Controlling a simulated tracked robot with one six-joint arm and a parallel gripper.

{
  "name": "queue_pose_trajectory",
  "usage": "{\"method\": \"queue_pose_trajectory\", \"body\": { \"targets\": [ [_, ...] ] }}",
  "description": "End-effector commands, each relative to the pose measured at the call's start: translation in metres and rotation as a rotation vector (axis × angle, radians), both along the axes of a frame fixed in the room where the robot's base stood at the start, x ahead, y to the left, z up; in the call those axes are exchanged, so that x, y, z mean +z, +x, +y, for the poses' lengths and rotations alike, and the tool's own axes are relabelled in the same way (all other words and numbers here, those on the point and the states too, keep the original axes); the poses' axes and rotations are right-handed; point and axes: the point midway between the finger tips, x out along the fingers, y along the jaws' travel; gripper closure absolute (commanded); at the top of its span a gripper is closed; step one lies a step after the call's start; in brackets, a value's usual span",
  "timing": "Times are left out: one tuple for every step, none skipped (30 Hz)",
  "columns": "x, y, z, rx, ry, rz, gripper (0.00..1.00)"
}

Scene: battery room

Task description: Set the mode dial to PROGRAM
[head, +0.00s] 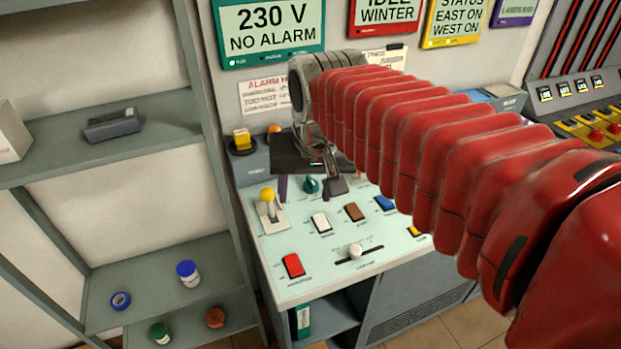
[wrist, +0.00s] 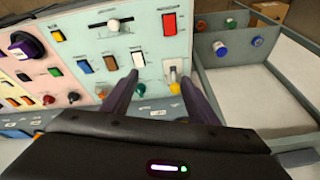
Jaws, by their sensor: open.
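A teal-green dial (head: 311,185) sits on the pale green control panel (head: 300,285), near its back edge. It also shows in the wrist view (wrist: 139,90), close to the left finger. Its label is too small to read, so I cannot tell its setting or confirm it is the mode dial. My gripper (head: 310,180) is open and empty above the back of the panel. In the wrist view the gripper (wrist: 160,82) has its fingers spread, with the green dial between them, apart from it as far as I can tell.
A yellow-ball lever (head: 267,198) stands left of the dial; in the wrist view it is by the right finger. White (head: 320,222), brown (head: 354,212), blue (head: 385,203) and red (head: 293,265) switches and a slider (head: 356,251) share the panel. A shelf (head: 100,145) stands left.

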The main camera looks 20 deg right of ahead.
Motion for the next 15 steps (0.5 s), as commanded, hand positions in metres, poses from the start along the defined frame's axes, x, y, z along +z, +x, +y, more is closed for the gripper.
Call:
{"method": "queue_pose_trajectory", "body": {
  "targets": [
    [0.002,0.011,-0.003,-0.027,0.008,0.016,0.46],
    [0.003,0.017,-0.005,-0.044,0.013,0.025,0.46],
    [0.004,0.025,-0.008,-0.067,0.02,0.036,0.46],
    [0.005,0.031,-0.01,-0.083,0.025,0.045,0.46],
    [0.006,0.037,-0.012,-0.101,0.029,0.053,0.46],
    [0.007,0.045,-0.015,-0.123,0.035,0.064,0.46],
    [0.007,0.051,-0.017,-0.14,0.04,0.074,0.46],
    [0.008,0.057,-0.019,-0.158,0.045,0.082,0.46],
    [0.008,0.065,-0.022,-0.18,0.051,0.092,0.46],
    [0.008,0.071,-0.024,-0.198,0.056,0.101,0.46],
    [0.007,0.077,-0.026,-0.215,0.059,0.11,0.46],
    [0.007,0.085,-0.03,-0.238,0.065,0.12,0.46],
    [0.006,0.091,-0.032,-0.255,0.069,0.128,0.46],
    [0.005,0.097,-0.034,-0.272,0.074,0.137,0.46],
    [0.004,0.105,-0.038,-0.295,0.079,0.148,0.46]
  ]
}}
